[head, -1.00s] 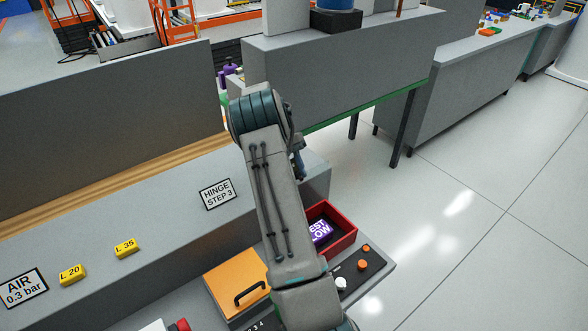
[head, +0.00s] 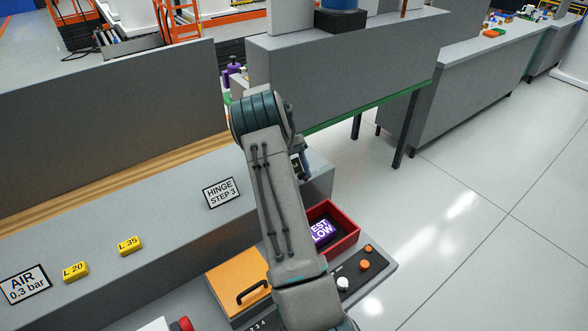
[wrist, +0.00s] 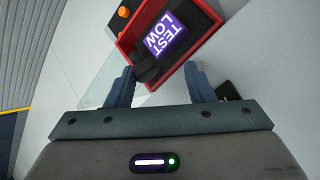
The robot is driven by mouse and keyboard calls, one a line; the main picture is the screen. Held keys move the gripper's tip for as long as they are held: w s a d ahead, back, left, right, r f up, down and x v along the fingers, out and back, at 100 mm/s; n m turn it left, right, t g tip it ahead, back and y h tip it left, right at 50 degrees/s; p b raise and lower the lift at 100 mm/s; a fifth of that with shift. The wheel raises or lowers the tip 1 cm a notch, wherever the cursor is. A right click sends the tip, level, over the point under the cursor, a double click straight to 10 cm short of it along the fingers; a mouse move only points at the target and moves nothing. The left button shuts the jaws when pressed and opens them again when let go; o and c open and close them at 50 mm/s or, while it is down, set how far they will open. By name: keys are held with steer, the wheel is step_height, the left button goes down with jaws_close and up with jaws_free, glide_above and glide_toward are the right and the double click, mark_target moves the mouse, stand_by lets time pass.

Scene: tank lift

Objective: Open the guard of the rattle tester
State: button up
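A red open-topped box (head: 345,216) holds a purple display reading TEST LOW (head: 322,231); my arm partly covers both in the head view. Beside it lies an orange panel (head: 236,272) with a black bar handle (head: 254,292). I cannot tell which part is the tester's guard. In the wrist view, my gripper (wrist: 161,84) has its two blue fingers apart, near the wall of the red box (wrist: 127,45). A dark rounded piece (wrist: 146,68) shows between and beyond the fingers; I cannot tell whether they touch it. The fingertips are mostly hidden in the head view.
A grey ledge carries a HINGE STEP 3 sign (head: 221,193) and yellow tags (head: 129,246). A grey bench (head: 340,85) stands behind; open floor lies right.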

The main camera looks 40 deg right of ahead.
steer(key=shift+w+d+r, duration=0.15)
steer(key=shift+w+d, duration=0.05)
steer(key=shift+w, duration=0.15)
steer(key=v, duration=0.9)
steer(key=shift+s+a+r, duration=0.1)
steer(key=shift+a+r, duration=0.05)
steer(key=shift+r, duration=0.25)
steer(key=shift+p+v, duration=0.95)
steer(key=shift+p, duration=0.15)
steer(key=shift+f, duration=0.15)
